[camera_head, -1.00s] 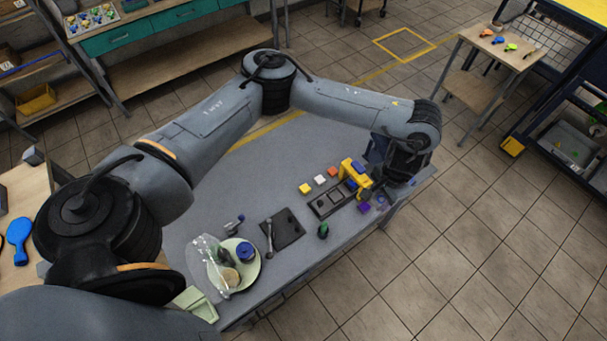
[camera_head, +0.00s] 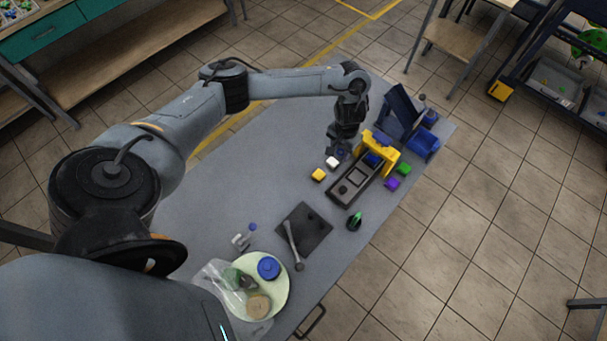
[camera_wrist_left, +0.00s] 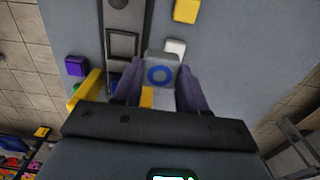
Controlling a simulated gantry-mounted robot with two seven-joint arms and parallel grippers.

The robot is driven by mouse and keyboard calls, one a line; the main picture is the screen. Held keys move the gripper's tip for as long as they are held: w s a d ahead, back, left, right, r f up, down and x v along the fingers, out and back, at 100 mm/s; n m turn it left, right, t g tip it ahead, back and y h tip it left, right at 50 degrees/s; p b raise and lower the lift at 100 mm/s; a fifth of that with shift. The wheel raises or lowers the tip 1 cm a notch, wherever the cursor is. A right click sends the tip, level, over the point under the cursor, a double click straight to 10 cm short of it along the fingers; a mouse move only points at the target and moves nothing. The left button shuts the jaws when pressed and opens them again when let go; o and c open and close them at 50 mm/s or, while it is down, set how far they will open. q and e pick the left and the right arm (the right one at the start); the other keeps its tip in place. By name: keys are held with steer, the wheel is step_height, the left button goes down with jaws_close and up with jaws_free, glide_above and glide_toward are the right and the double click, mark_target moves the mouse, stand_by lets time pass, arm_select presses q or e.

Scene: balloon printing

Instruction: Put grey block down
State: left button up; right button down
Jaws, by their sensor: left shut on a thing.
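My left gripper (camera_head: 339,151) points down over the table beside the far side of the dark tray (camera_head: 345,195). In the left wrist view its two fingers (camera_wrist_left: 156,84) are closed around a grey block (camera_wrist_left: 160,60) with a blue ring on its face. The block sits between the fingertips, beside the tray's square frames (camera_wrist_left: 122,45). Whether it touches the table cannot be told. A white block (camera_head: 332,162) lies close to the gripper; it also shows in the wrist view (camera_wrist_left: 176,46). My right gripper is not in view.
A yellow block (camera_head: 318,174) lies left of the white one. A yellow bridge-like piece (camera_head: 384,154) stands across the tray's far end. Purple (camera_head: 391,184) and green (camera_head: 404,168) blocks lie on its right. A blue device (camera_head: 408,120) stands behind. The table's left part (camera_head: 225,190) is clear.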

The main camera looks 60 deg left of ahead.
arm_select(q)
steer(key=shift+s+f, duration=0.25)
steer(key=shift+f, duration=0.25)
steer(key=s+a+f, duration=0.2)
steer(key=a, duration=0.1)
steer(key=s+a+f, duration=0.2)
steer(key=s+a, duration=0.1)
steer(key=s+a+f, duration=0.2)
steer(key=a+f, duration=0.1)
steer(key=shift+s+a+f+b, duration=0.1)
steer(key=shift+s+a+b, duration=0.1)
steer(key=shift+s+b, duration=0.1)
steer(key=shift+f, duration=2)
steer(key=shift+f, duration=0.1)
steer(key=o, duration=0.9)
steer(key=shift+o, duration=0.4)
step_height(320, 180, up, 12)
steer(key=p, duration=0.1)
